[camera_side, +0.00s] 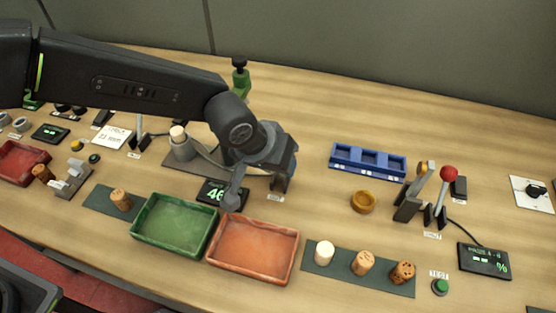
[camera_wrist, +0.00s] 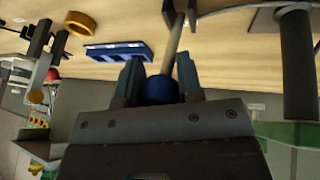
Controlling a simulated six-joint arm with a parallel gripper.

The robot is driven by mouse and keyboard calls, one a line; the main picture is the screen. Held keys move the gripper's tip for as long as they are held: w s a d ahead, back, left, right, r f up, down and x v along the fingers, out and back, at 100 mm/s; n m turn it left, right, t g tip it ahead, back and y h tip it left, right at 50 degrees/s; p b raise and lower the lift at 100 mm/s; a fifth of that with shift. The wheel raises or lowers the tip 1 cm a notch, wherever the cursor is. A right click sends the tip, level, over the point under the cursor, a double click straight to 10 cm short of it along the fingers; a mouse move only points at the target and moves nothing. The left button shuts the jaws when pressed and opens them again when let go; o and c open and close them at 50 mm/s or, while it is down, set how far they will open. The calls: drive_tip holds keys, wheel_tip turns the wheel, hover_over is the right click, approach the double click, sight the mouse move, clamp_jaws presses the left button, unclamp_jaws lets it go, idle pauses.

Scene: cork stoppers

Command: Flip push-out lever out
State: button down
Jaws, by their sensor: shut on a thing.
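A lever with a blue ball knob (camera_wrist: 161,90) and a pale shaft (camera_wrist: 175,42) shows in the wrist view. My gripper (camera_wrist: 160,78) has its two fingers on either side of the knob, shut on it. In the side view my gripper (camera_side: 280,162) is at the dark lever stand (camera_side: 280,184), behind the orange tray. There my gripper and wrist hide the knob and most of the shaft, so the lever's tilt is hard to judge. A small white label (camera_side: 275,198) lies in front of the stand.
The orange tray (camera_side: 296,237) and green tray (camera_side: 146,204) lie in front. A blue compartment tray (camera_side: 367,177) and yellow ring (camera_side: 363,212) are to the right. Further right stands a red-knobbed lever (camera_side: 448,173). Several corks stand on a dark mat (camera_side: 338,284).

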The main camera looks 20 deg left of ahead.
drive_tip(key=c, duration=1.2)
unclamp_jaws()
drive_tip(key=shift+s+d+f, duration=0.2)
drive_tip(key=shift+f, duration=0.1)
drive_tip(key=o, duration=0.4)
drive_tip(key=shift+w+r, duration=0.1)
drive_tip(key=shift+r, duration=0.05)
drive_tip(key=shift+a, duration=0.1)
drive_tip(key=shift+r, duration=0.15)
drive_tip(key=shift+a+r, duration=0.1)
drive_tip(key=shift+r, duration=0.2)
drive_tip(key=v, duration=1.3)
